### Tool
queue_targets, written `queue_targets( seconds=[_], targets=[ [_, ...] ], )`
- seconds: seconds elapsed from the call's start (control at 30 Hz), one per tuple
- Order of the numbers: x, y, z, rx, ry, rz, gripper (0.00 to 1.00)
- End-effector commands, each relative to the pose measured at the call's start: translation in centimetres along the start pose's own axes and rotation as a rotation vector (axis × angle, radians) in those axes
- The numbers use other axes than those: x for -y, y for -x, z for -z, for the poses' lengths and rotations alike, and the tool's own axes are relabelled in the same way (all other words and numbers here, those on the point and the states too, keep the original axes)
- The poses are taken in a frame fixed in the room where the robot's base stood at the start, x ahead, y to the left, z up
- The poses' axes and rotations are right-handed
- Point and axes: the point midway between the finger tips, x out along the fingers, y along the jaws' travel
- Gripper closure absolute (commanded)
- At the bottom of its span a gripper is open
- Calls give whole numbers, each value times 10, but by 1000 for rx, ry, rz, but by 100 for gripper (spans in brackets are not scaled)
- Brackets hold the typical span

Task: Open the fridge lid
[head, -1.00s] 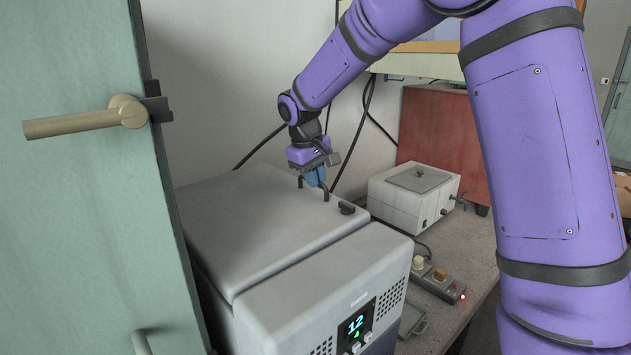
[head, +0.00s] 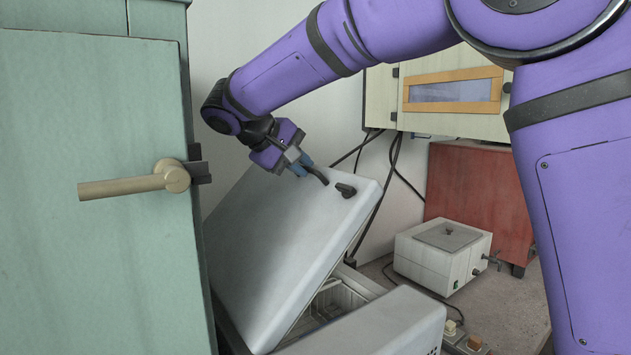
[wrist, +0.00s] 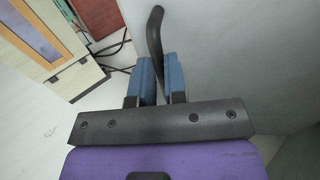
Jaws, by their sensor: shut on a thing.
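The fridge lid (head: 285,235) is grey and stands tilted up, its right edge raised well above the body. The fridge body (head: 375,325) shows below it, with part of the pale interior (head: 338,300) visible through the gap. My gripper (head: 304,165) is at the lid's upper part, shut on the dark lid handle (head: 318,174). In the wrist view the blue fingers (wrist: 160,82) close around the handle (wrist: 154,38), which rises between them in front of the grey lid surface (wrist: 240,60). Part of the handle is hidden by the fingers.
A green cabinet (head: 95,250) with a beige lever handle (head: 135,183) stands close at the left. A small white box (head: 435,262) and a red cabinet (head: 478,195) stand at the right. Cables (head: 390,165) hang behind the lid. A wall cabinet (head: 440,98) is above.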

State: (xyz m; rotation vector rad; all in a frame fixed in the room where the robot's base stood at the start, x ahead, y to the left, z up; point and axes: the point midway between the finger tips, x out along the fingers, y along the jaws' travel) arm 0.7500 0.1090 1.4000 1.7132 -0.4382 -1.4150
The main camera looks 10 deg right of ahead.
Motion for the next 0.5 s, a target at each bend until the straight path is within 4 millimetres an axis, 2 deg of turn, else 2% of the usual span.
queue_targets(
  seconds=[0.2,0.5],
  targets=[
    [3,20,0,-2,1,4,100],
    [5,25,0,0,5,6,100]
  ],
)
